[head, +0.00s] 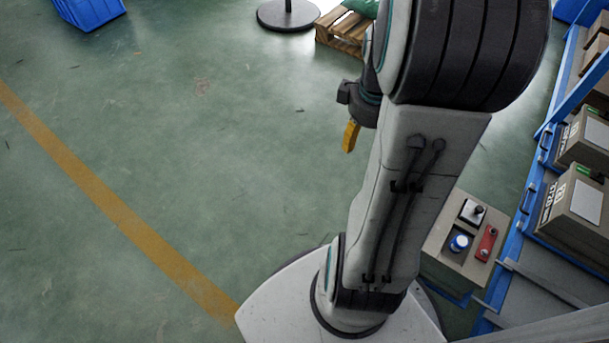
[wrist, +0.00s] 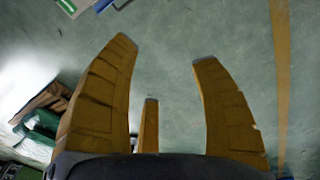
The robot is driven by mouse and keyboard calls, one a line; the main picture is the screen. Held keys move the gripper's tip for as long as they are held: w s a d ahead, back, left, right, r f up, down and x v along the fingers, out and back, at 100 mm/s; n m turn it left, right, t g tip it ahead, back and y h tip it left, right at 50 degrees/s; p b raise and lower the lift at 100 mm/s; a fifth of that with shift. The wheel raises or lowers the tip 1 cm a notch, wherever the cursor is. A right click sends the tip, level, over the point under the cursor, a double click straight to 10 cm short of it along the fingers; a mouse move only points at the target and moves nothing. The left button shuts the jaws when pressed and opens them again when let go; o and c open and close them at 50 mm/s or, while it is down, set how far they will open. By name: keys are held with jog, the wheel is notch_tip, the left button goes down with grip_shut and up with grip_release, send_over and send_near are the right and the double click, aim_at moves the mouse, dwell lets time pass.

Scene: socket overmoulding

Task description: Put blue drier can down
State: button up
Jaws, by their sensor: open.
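A small can with a blue top and a white rim (head: 460,242), which looks like the blue drier can, sits in a dark recess on top of a beige box-like unit (head: 447,257) at the lower right of the head view. My gripper (head: 350,137) hangs over the floor, up and left of that unit and well apart from the can; one yellow finger shows there. In the wrist view my gripper (wrist: 166,70) has its yellow fingers spread, with only green floor between them. The can is not seen in the wrist view.
Beside the can are a white plate with a black knob (head: 473,212) and a red part (head: 486,243). A blue rack with boxes (head: 577,213) stands at the right. A pallet (head: 345,30) and blue bin (head: 88,10) are at the back. The left floor is clear.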

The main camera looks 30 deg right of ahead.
jog(key=s+a+r, duration=0.2)
jog(key=a, duration=0.7)
jog(key=s+a+r+m+t, duration=0.1)
jog(key=s+a+r, duration=0.2)
jog(key=a, duration=0.6)
jog(key=shift+s+a+r+y, duration=0.15)
jog(key=shift+a+r+y, duration=0.1)
jog(key=shift+a+y, duration=0.15)
